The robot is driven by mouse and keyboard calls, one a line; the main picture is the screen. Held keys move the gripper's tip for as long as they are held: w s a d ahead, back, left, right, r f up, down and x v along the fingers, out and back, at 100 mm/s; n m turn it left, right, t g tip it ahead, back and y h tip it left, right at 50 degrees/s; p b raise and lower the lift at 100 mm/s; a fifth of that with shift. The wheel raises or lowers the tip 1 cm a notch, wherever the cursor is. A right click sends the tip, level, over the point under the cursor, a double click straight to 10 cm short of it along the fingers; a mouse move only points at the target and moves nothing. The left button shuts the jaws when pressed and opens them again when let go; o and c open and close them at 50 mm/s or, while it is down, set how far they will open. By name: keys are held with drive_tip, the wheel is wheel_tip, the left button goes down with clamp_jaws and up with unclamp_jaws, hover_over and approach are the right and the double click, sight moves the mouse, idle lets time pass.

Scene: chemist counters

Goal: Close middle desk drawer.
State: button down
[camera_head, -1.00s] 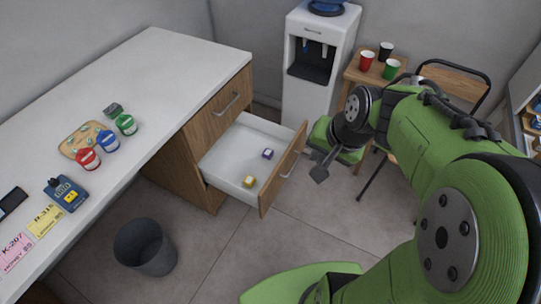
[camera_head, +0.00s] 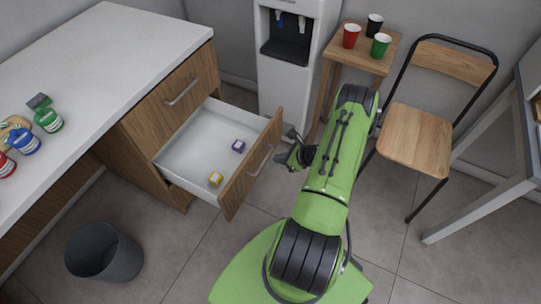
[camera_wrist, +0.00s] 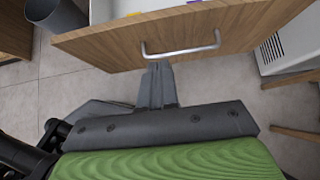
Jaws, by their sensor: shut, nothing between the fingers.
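The middle desk drawer (camera_head: 250,168) is pulled far out of the wooden desk, below a shut upper drawer (camera_head: 180,88). Inside it lie a purple block (camera_head: 238,146) and a yellow block (camera_head: 215,179). My gripper (camera_head: 290,151) is just in front of the drawer's outer face. In the wrist view my gripper (camera_wrist: 157,68) is shut and empty, its fingertips close below the metal bar handle (camera_wrist: 181,48) of the drawer front (camera_wrist: 110,45). I cannot tell whether the fingertips touch the front.
A dark waste bin (camera_head: 104,255) stands on the floor at the left. A water dispenser (camera_head: 285,85) is behind the drawer. A small table (camera_head: 348,60) with cups and a wooden chair (camera_head: 415,138) stand at the right.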

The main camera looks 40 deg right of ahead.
sight(251, 157)
drive_tip(key=x, duration=0.3)
drive_tip(key=w+r+b+x, duration=0.1)
drive_tip(key=x, duration=0.2)
drive_tip(key=b+x, duration=0.1)
drive_tip(key=x, duration=0.2)
drive_tip(key=shift+w+a, duration=0.3)
drive_tip(key=shift+w, duration=0.15)
drive_tip(key=shift+w+a, duration=0.15)
drive_tip(key=shift+w, duration=0.2)
drive_tip(key=shift+r, duration=0.1)
